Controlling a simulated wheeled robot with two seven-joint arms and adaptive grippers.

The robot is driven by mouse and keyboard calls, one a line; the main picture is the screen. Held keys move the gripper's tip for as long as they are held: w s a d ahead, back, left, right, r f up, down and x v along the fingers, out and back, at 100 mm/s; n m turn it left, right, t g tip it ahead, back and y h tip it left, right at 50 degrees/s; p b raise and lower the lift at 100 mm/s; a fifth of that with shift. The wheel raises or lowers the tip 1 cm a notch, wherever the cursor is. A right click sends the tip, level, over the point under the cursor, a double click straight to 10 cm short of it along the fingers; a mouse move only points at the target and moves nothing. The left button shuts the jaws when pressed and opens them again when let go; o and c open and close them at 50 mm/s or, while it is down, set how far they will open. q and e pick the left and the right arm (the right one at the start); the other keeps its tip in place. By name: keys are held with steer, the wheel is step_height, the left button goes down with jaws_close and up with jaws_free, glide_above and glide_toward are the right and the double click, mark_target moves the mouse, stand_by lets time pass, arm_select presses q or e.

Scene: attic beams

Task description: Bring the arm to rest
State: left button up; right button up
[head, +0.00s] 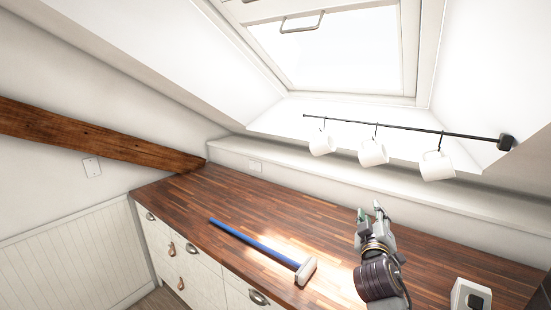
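My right gripper (370,214) shows in the head view at the lower right, at the end of my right arm. It is above the wooden counter (190,196) and points up and away toward the back wall. Its fingertips look a little apart, with nothing visible between them. My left gripper is not in view. A tool with a blue handle (250,242) and a pale head (306,270) lies on the counter to the left of my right gripper, apart from it.
White mugs (374,152) hang from a dark rail (420,131) under the skylight (330,50). A wooden beam (90,137) slopes along the left wall. A pale box-like item (468,297) stands at the lower right. The counter's left part is clear.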

steer(key=s+f+m+g+y, duration=0.1)
steer(key=s+f+g, duration=0.4)
steer(key=f, duration=0.7)
steer(key=s+a+f+m+g+y, duration=0.1)
steer(key=s+a+f+g+y, duration=0.3)
steer(key=s+f, duration=0.7)
steer(key=s+a+f+m+g+y, duration=0.1)
steer(key=s+f+g, duration=0.55)
steer(key=s, duration=0.85)
step_height(320, 180, down, 34)
steer(key=s, duration=0.2)
steer(key=s+d+f, duration=0.2)
steer(key=s+f, duration=0.8)
steer(key=s, duration=0.1)
steer(key=s+d+f, duration=0.1)
steer(key=s+f, duration=0.9)
steer(key=s, duration=0.1)
steer(key=shift+d+f+g+b, duration=0.35)
steer(key=shift+d+f+g, duration=0.05)
steer(key=shift+g, duration=0.05)
steer(key=shift+s, duration=0.1)
